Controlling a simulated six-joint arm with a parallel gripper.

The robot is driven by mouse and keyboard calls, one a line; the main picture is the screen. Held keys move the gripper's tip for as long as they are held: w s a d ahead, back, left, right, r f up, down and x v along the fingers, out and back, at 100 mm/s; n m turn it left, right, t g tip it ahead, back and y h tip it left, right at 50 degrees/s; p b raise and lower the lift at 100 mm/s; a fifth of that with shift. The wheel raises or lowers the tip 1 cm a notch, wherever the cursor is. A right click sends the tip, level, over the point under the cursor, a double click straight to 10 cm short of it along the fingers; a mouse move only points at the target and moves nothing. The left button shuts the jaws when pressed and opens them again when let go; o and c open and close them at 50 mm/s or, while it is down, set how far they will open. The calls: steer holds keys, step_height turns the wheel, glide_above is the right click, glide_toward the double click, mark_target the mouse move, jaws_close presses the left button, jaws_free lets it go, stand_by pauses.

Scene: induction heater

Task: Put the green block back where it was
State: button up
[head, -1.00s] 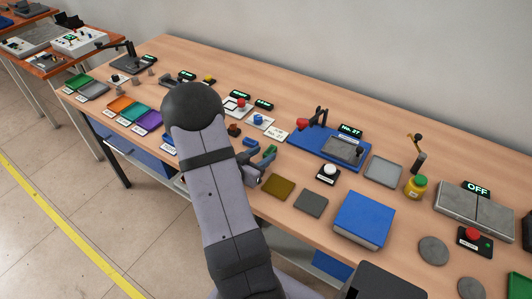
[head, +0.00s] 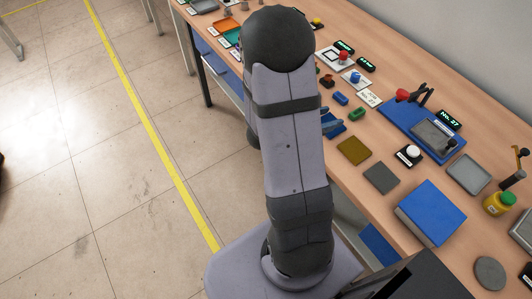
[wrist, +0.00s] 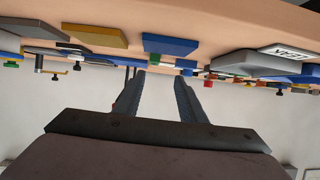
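The green block (head: 358,114) lies on the table in the head view, right of the small blue block (head: 341,99) and behind the gold mat (head: 353,150).
A blue mat (wrist: 170,45) and the gold mat (wrist: 95,35) show along the wrist view's upper edge. In the head view, a grey mat (head: 381,178), a white button (head: 411,152), a blue box (head: 430,212) and a blue-based press (head: 405,120) stand nearby.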

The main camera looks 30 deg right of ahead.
steer(key=w+a+t, duration=0.1)
steer(key=w+a+n+y, duration=0.1)
steer(key=w, duration=0.1)
steer(key=w+a+f+t, duration=0.1)
steer(key=w, duration=0.1)
steer(key=shift+n+t+y, duration=0.3)
steer(key=shift+y, duration=0.1)
steer(key=w+a+n+t+y, duration=0.1)
steer(key=w+a+n+y, duration=0.15)
steer(key=a, duration=0.55)
steer(key=w+a+f+n+t+y, duration=0.1)
steer(key=w+a+n+y, duration=0.1)
steer(key=a+n+y, duration=0.35)
steer(key=w+a+n+t+y, duration=0.1)
steer(key=w+a+y, duration=0.1)
steer(key=a, duration=0.7)
steer(key=s+a+n+g, duration=0.3)
steer(key=s, duration=0.4)
steer(key=s+a+r+n+g+y, duration=0.1)
steer(key=s+a+n+g, duration=0.2)
steer(key=s, duration=0.5)
steer(key=shift+a+r+n, duration=0.15)
steer(key=shift+r+n, duration=0.05)
steer(key=shift+n, duration=0.4)
steer(key=shift+w, duration=0.1)
